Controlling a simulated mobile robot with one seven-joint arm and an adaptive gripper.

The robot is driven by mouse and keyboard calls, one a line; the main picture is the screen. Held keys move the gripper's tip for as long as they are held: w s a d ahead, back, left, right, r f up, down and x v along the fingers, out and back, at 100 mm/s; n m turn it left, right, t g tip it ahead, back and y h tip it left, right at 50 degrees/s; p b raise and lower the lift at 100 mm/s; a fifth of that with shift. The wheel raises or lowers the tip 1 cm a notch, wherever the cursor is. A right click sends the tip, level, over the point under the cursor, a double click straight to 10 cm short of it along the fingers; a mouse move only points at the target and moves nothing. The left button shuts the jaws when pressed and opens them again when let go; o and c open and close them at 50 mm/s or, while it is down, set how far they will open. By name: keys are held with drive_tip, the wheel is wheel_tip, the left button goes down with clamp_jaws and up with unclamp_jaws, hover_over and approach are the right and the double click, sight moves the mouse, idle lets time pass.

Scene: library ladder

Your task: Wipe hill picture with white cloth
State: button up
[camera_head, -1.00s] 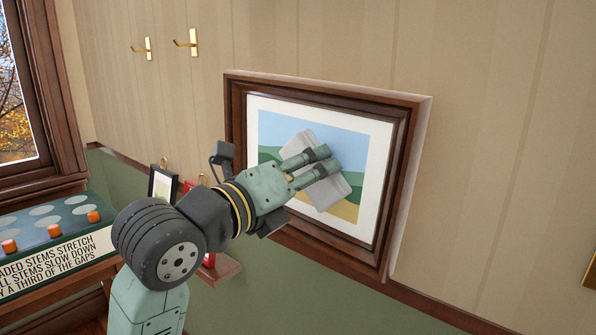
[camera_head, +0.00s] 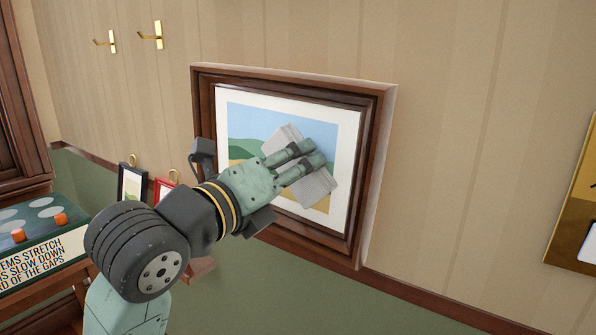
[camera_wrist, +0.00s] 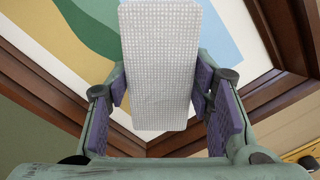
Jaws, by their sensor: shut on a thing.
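The hill picture (camera_head: 248,120) hangs on the wall in a dark wooden frame, with blue sky, green hills and a yellow foreground inside a white mat. My gripper (camera_head: 308,158) is in front of its right half, shut on the white cloth (camera_head: 313,188). The cloth is a flat, pale pad lying over the picture's lower right part; whether it touches the surface I cannot tell. In the wrist view the cloth (camera_wrist: 160,70) shows a dotted weave between the purple finger pads, with the picture (camera_wrist: 85,25) and a frame corner behind it.
Two brass hooks (camera_head: 158,36) are on the wall at upper left. A lettered box with orange knobs (camera_head: 60,219) is at lower left. A brass plate (camera_head: 575,215) is at far right. The wall between is clear.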

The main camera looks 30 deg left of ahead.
drive_tip(key=shift+w+a+r+p, duration=0.1)
drive_tip(key=shift+a+p, duration=0.1)
drive_tip(key=shift+a, duration=1.35)
drive_tip(key=shift+w+a+r+p, duration=0.1)
drive_tip(key=shift+w+a+p, duration=0.05)
drive_tip(key=shift+a, duration=1.45)
drive_tip(key=shift+w+a+r+p, duration=0.1)
drive_tip(key=shift+a+p, duration=0.1)
drive_tip(key=shift+a, duration=1.35)
drive_tip(key=s, duration=0.6)
drive_tip(key=shift+a, duration=0.2)
drive_tip(key=shift+s, duration=0.1)
drive_tip(key=s, duration=0.2)
drive_tip(key=shift+s+a, duration=0.1)
drive_tip(key=shift+s, duration=0.3)
drive_tip(key=shift+f+b, duration=0.1)
drive_tip(key=shift+b, duration=0.2)
